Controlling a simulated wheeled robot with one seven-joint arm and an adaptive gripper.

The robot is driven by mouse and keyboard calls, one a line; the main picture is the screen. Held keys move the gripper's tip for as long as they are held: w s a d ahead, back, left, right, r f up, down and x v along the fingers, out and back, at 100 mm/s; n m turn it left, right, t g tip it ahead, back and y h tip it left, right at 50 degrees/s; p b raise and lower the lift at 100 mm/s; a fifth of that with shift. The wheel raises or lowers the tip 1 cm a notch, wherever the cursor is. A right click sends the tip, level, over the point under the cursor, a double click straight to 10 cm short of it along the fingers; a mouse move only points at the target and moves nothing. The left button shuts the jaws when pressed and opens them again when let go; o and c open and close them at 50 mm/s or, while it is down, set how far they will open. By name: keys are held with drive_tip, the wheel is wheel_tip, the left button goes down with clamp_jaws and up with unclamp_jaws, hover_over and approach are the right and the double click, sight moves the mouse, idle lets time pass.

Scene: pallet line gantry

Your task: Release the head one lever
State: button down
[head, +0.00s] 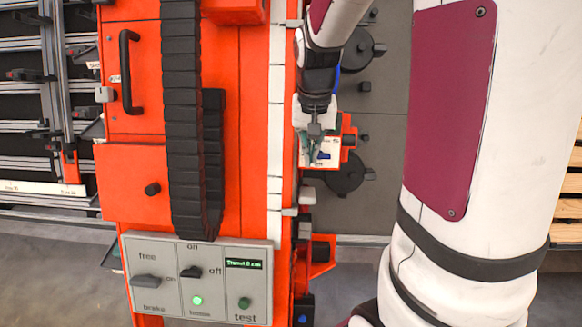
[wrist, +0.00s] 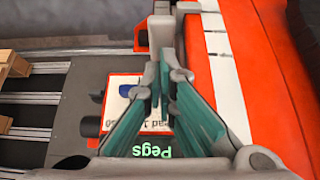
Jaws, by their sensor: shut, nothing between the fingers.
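The orange head unit (head: 346,140) carries a pale label (wrist: 125,92) that reads in part "ead 1". A blue patch (wrist: 127,90) shows on the label. My gripper (head: 315,160) is in front of this unit, its teal fingers shut and empty. In the wrist view the fingertips (wrist: 163,72) come together over the unit's edge. A pale grey, lever-like piece (wrist: 162,32) stands just beyond the fingertips. I cannot tell whether they touch it, or its exact setting. My gripper hides part of the head unit in the head view.
The orange column (head: 140,190) with a black cable chain (head: 182,110) stands left of my gripper. A control panel (head: 197,283) with switches and a lit green lamp is below. Black round knobs (head: 345,173) sit on the grey plate to the right.

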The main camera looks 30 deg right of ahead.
sight(308, 194)
idle(0.3)
drive_tip(key=f, duration=1)
drive_tip(key=shift+w+d, duration=0.2)
drive_tip(key=shift+w, duration=0.1)
drive_tip(key=shift+f+b, duration=0.1)
drive_tip(key=shift+b, duration=0.3)
